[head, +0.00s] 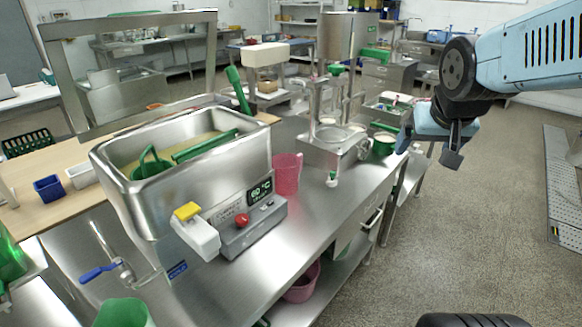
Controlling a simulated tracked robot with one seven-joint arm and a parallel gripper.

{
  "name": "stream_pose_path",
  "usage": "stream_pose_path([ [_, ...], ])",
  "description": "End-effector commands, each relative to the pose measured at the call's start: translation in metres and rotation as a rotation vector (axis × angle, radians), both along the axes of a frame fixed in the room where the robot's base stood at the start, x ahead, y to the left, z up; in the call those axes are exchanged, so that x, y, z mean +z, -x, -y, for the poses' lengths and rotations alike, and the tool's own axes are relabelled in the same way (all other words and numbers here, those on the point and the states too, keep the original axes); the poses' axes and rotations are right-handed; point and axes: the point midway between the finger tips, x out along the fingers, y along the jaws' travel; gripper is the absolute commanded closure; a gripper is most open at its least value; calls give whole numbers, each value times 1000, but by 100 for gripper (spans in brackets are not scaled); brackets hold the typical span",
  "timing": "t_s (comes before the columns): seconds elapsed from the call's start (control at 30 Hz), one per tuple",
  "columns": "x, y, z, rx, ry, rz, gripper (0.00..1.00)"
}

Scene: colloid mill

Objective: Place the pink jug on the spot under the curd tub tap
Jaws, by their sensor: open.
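The pink jug (287,174) stands upright on the steel bench, just right of the curd tub (205,178). The tub is a steel vat with pale yellow contents and green tools in it. A tap with a blue lever (100,271) shows at the lower left, below the tub. I cannot make out a marked spot under it. My gripper (428,150) is open and empty at the upper right, over the floor side of the bench and well apart from the jug.
A control box (252,228) with a red button sits in front of the tub. A steel machine (335,140) and a green pot (383,143) stand beyond the jug. A green container (124,312) is at the lower left, and a pink bucket (301,284) is on the lower shelf.

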Motion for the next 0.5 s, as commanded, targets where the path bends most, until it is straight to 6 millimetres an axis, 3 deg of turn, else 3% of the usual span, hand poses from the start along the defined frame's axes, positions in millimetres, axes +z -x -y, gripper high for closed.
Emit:
stream_pose_path([
  [0.1,-17,-38,-3,-17,-2,31,0],
  [0.5,-83,-148,-28,-23,-111,159,0],
])
